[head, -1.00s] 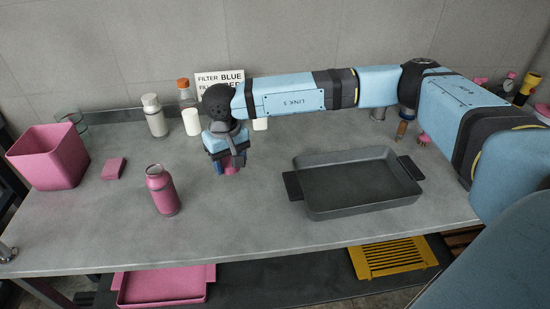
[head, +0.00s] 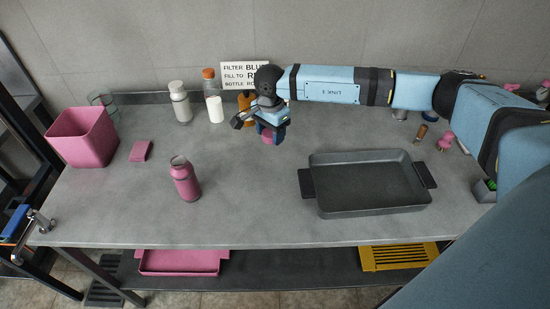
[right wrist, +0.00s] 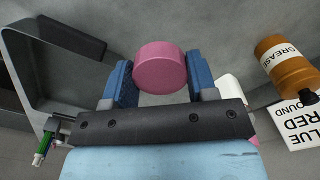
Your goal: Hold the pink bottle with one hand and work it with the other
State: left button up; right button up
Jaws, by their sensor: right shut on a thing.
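The pink bottle (head: 184,181) stands upright on the grey bench, left of the middle, with no gripper touching it. Its top looks grey and dark; I cannot tell whether it is open. My right gripper (head: 270,132) is over the bench, to the right of and behind the bottle. It is shut on a pink round piece (head: 268,138). In the right wrist view that pink piece (right wrist: 160,66) sits between the two blue fingers, its flat round face showing. My left gripper is not in view.
A grey tray (head: 370,185) lies at the right. A pink bin (head: 82,138) and pink block (head: 141,151) are at the left. A white bottle (head: 181,103), an orange-capped bottle (head: 209,80) and a sign (head: 235,72) stand at the back. The front middle is clear.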

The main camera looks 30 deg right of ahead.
send_over(271, 167)
notch_tip(271, 167, down, 8)
jog(key=shift+r, duration=0.1)
notch_tip(271, 167, down, 4)
jog(key=shift+f, duration=0.2)
jog(key=shift+f, duration=0.15)
jog(key=o, duration=1)
